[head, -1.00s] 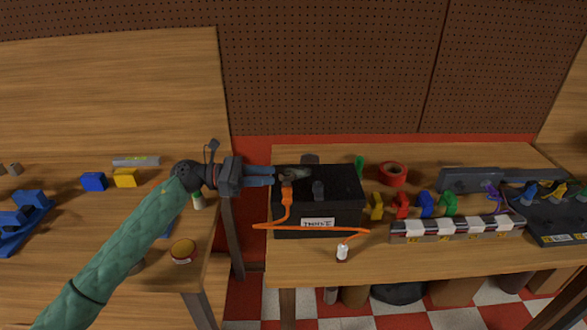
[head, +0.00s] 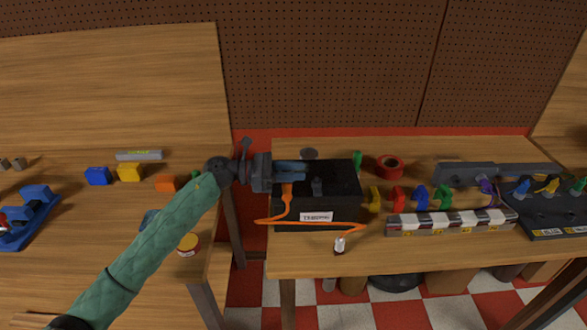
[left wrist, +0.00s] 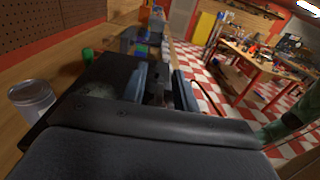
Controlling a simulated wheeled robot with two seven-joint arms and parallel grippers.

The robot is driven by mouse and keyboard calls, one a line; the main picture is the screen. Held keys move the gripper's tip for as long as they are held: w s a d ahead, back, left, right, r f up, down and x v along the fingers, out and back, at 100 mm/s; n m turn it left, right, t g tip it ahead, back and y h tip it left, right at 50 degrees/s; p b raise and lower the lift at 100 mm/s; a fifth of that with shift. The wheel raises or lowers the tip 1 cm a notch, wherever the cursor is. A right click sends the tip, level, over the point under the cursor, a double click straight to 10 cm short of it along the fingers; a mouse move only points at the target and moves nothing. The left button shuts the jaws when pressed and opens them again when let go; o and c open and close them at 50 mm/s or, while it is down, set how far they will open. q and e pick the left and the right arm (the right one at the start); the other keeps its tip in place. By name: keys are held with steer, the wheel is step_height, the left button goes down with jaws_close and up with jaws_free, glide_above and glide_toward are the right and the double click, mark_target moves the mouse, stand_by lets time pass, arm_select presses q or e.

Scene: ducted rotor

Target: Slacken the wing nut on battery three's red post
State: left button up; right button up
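Battery three is the black box (head: 345,205) with a white label reading THREE, on the right bench. An orange cable (head: 310,226) runs from its top left, where its lug stands, around the front to a white-tipped end. My left gripper (head: 303,171) reaches in from the left over the battery's top at the lug. The fingers hide the wing nut and red post in the head view. A dark cap (head: 318,187) stands right of them. In the left wrist view the left gripper's fingers (left wrist: 161,88) are apart, with something dark between them; contact is unclear. The right gripper is not seen.
A metal can (left wrist: 32,100) stands beside the battery in the left wrist view. A red tape roll (head: 390,167), several coloured clips (head: 421,198) and a striped bar (head: 450,223) lie to the right. A gap separates the two benches.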

arm_select(q)
jaws_close()
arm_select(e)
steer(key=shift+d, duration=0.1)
arm_select(q)
steer(key=shift+n+t, duration=0.3)
steer(key=shift+t, duration=0.5)
steer(key=shift+w+r+n+t, duration=0.1)
steer(key=shift+n+t, duration=0.6)
steer(key=shift+t, duration=0.1)
steer(key=n+t+p, duration=0.1)
steer(key=p, duration=0.1)
steer(key=n+t+y+p, duration=0.1)
steer(key=t, duration=0.1)
steer(key=shift+w+t+p, duration=0.2)
steer(key=shift+t+p, duration=0.1)
steer(key=shift+p, duration=0.1)
steer(key=shift+n, duration=0.3)
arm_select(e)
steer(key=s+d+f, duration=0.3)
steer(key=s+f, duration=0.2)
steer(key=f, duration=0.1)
